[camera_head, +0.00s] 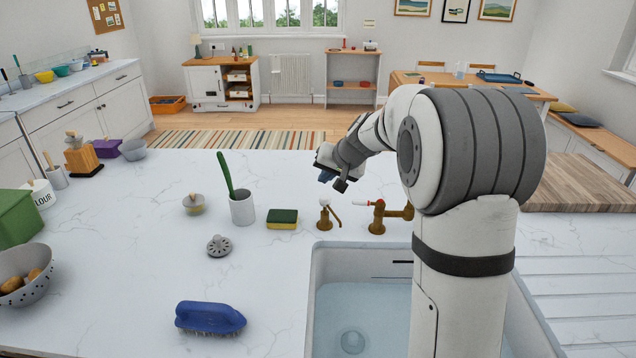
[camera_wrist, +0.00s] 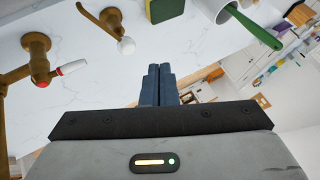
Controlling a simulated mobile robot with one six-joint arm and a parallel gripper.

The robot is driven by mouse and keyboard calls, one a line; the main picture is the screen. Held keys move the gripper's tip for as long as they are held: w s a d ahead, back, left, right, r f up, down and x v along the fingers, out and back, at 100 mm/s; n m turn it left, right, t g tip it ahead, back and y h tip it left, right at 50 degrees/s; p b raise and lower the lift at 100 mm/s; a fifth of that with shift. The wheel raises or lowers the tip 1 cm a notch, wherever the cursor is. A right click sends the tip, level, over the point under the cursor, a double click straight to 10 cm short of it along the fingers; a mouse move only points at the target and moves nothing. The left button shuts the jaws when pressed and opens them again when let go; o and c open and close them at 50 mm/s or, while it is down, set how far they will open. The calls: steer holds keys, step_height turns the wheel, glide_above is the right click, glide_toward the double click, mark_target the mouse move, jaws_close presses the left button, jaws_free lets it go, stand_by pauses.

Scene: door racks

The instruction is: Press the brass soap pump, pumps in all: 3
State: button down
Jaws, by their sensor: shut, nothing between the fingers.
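The brass soap pump (camera_head: 325,217) stands upright on the white marble counter just behind the sink, with a white knob on top and a thin spout angled down to the right. It also shows at the top of the wrist view (camera_wrist: 111,20), where its white knob is clear of my fingers. My gripper (camera_head: 328,177) appears above the pump in the head view, apart from it. In the wrist view my gripper's blue fingers (camera_wrist: 159,70) are together and empty. Nothing touches the pump.
A brass tap (camera_head: 377,219) with a red-tipped white lever stands right of the pump. A green and yellow sponge (camera_head: 282,219) and a white cup (camera_head: 242,209) with a green-handled brush stand left. The sink (camera_head: 322,285) holds water in front. A blue brush (camera_head: 209,317) lies on the counter.

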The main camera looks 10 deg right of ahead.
steer(key=m+t+p, duration=0.1)
steer(key=p, duration=0.1)
glide_above(327, 199)
steer(key=shift+w+f, duration=0.1)
steer(key=shift+f, duration=0.1)
steer(key=shift+f+b, duration=0.15)
steer(key=shift+b, duration=0.2)
step_height(327, 199, down, 8)
steer(key=b, duration=0.5)
steer(key=shift+f+b, duration=0.3)
steer(key=shift+b, duration=0.35)
steer(key=shift+f+b, duration=0.35)
steer(key=shift+b, duration=0.35)
stand_by(1.0)
